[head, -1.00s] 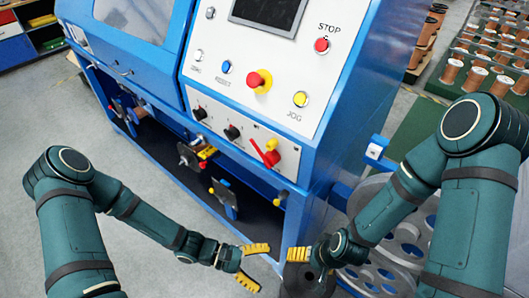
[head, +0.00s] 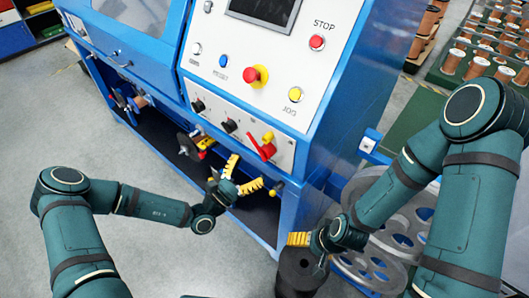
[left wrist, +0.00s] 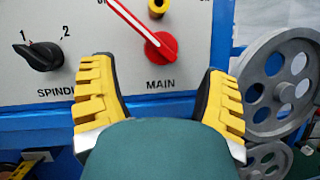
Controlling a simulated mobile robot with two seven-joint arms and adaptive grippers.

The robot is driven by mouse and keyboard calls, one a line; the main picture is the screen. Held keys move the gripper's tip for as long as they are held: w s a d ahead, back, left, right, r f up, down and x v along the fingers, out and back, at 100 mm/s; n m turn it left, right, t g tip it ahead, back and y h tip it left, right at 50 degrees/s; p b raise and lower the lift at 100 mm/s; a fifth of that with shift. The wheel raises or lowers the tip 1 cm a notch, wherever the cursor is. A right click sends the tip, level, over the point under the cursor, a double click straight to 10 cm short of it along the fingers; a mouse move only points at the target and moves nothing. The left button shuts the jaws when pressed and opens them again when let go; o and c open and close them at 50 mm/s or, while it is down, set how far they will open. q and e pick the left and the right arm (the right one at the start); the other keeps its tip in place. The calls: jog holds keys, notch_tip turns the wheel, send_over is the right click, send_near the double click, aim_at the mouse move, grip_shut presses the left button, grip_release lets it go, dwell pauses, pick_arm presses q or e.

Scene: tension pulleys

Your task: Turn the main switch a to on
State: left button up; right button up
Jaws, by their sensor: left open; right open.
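The main switch (head: 264,149) is a red rotary handle on the lower white panel of the blue machine. In the left wrist view the main switch (left wrist: 161,45) sits above the label MAIN, its long handle pointing up and left. My left gripper (head: 247,171) is open and empty, just below and left of the switch in the head view. In the left wrist view its two yellow fingers (left wrist: 160,70) stand apart, one on each side of the switch knob, with no contact visible. My right gripper (head: 308,242) is open near the machine's lower right corner, partly hidden.
A black spindle knob (left wrist: 38,54) is left of the switch, and a yellow part (left wrist: 157,6) is above it. The red-and-yellow stop button (head: 256,76) is higher up. Grey wheels (head: 385,215) and a black spool (head: 300,272) stand at the right.

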aim_at(262, 156)
pick_arm(q)
jog(key=x, duration=0.6)
jog(key=shift+w+d, duration=0.15)
jog(key=shift+d, duration=0.05)
